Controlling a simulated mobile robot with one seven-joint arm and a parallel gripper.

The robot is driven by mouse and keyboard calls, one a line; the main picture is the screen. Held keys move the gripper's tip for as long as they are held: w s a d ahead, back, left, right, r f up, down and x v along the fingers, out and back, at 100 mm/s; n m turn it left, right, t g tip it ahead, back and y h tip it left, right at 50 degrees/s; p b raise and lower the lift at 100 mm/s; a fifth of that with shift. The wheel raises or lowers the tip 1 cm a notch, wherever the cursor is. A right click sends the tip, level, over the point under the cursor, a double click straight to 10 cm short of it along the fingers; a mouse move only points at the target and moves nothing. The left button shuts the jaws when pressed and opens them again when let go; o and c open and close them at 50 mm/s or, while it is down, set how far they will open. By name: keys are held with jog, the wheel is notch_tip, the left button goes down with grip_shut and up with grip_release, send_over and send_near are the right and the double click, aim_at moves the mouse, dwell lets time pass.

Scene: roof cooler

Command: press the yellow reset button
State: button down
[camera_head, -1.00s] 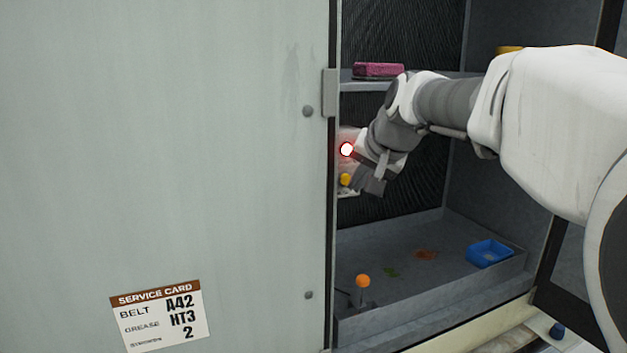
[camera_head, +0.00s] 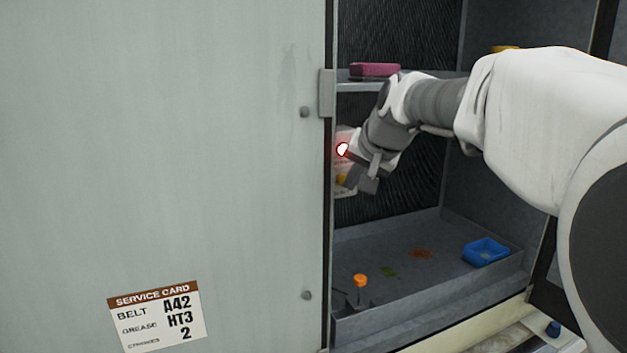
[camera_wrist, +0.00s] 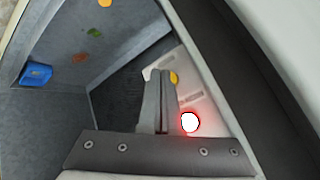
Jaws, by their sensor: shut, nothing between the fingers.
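The yellow reset button (camera_head: 341,178) sits on a pale panel (camera_head: 345,192) inside the cabinet, just behind the edge of the grey door. It is partly hidden by my gripper. My gripper (camera_head: 362,184) is shut and empty, close to the button. In the wrist view the shut fingers (camera_wrist: 158,75) point toward the panel, and the yellow button (camera_wrist: 173,78) shows right beside their tips. I cannot tell whether they touch. A glowing red-white lamp (camera_wrist: 190,122) is on the same panel, and it also shows in the head view (camera_head: 342,149).
A grey door (camera_head: 200,150) with a service card (camera_head: 157,316) fills the left. A shelf above bears a pink block (camera_head: 374,70).

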jog(key=shift+w+a, duration=0.15)
jog(key=shift+w, duration=0.3)
dwell(0.3)
jog(key=shift+s, duration=0.15)
jog(key=shift+s+d, duration=0.3)
jog(key=shift+s, duration=0.4)
jog(key=shift+s+d+b, duration=0.25)
jog(key=shift+s+b, duration=0.15)
jog(key=shift+s, duration=0.4)
jog(key=shift+s+d+b, duration=0.25)
jog(key=shift+s+b, duration=0.2)
jog(key=shift+s, duration=0.35)
jog(key=shift+s+d+b, duration=0.25)
jog(key=shift+s+b, duration=0.15)
jog(key=shift+s, duration=0.4)
